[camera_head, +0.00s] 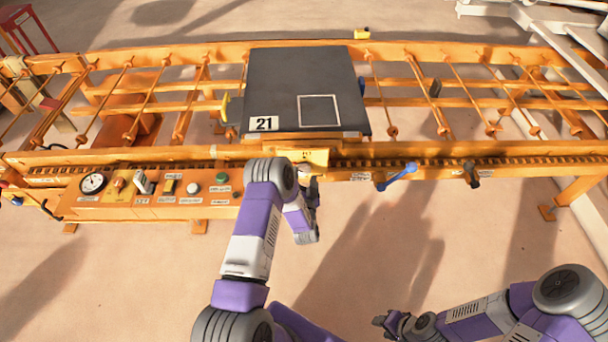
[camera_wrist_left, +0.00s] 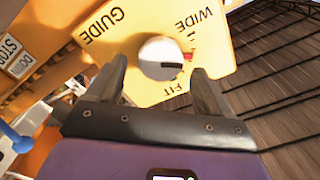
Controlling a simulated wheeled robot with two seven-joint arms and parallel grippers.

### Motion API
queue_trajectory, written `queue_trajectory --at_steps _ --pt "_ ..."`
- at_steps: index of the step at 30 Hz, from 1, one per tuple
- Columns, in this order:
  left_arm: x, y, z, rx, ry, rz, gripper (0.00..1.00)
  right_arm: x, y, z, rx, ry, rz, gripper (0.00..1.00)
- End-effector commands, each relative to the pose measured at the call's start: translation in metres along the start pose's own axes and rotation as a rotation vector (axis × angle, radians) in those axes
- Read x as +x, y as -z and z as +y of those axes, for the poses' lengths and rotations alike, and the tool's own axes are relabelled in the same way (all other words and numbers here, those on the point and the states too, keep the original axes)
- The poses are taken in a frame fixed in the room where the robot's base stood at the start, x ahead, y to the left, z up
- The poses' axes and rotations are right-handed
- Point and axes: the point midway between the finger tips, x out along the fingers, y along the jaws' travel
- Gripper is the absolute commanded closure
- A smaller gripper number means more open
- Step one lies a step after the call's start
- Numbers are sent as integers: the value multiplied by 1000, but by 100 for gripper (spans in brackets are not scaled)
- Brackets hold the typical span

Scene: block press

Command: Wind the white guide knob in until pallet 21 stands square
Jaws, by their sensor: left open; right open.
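Pallet 21 (camera_head: 275,85), a dark grey slab with a white "21" label and a thin white square outline, lies on the orange roller conveyor. Its front edge runs nearly along the front rail; I cannot tell a small skew. The white guide knob (camera_wrist_left: 160,58) sits on a yellow plate (camera_wrist_left: 115,60) marked GUIDE, WIDE and FIT, with a red mark beside the knob. My left gripper (camera_wrist_left: 163,82) is open, its fingers at either side of the knob's lower part, with gaps showing. In the head view my arm partly hides this spot. My right gripper (camera_head: 385,324) is open and empty, low over the floor.
A control panel (camera_head: 150,208) with a gauge and several buttons is on the front left of the conveyor. A blue-handled lever (camera_head: 400,174) and a dark knob (camera_head: 471,175) stick out of the front rail to the right. The floor in front is clear.

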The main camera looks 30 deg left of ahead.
Motion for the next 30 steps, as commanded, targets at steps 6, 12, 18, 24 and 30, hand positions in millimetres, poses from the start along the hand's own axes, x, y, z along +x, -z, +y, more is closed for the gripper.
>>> queue_trajectory --at_steps 6,12,18,24,30 --pt "-39 1 0 3 -5 -2 20 -10 0 -4 0 0 0 57" --pt "-58 0 0 3 -2 -2 20 -13 -1 -5 0 0 0 57" --pt "-60 0 0 2 0 -2 20 -13 -1 -5 0 0 0 57" --pt "-60 0 0 2 -1 -2 20 -13 -1 -5 0 0 0 57" --pt "-60 0 1 -4 -9 -6 20 -13 -1 -5 0 0 0 57"
